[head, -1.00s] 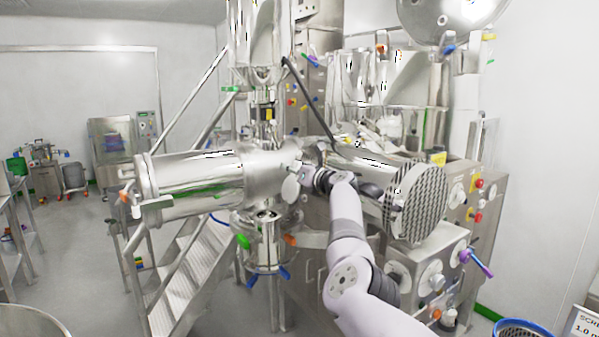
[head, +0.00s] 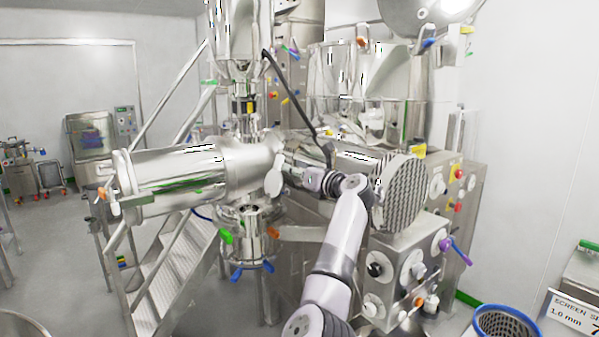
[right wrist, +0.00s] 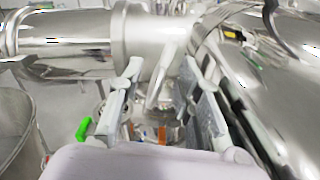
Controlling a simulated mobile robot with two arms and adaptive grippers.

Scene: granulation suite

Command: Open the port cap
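The port cap (head: 273,180) is a pale round disc at the right end of the large horizontal steel cylinder, facing my right arm. In the right wrist view the cap (right wrist: 164,76) shows nearly edge-on, tilted. My right gripper (head: 287,171) is just right of the cap in the head view. In the right wrist view the right gripper (right wrist: 165,78) has its fingers wide apart, with the cap seen in the gap between them. I cannot tell whether a finger touches it. My left gripper is not in view.
The steel cylinder (head: 172,176) lies left of the cap. A perforated round drum end (head: 404,192) and a control cabinet (head: 455,190) stand right of my arm. Stairs (head: 175,270) are at lower left.

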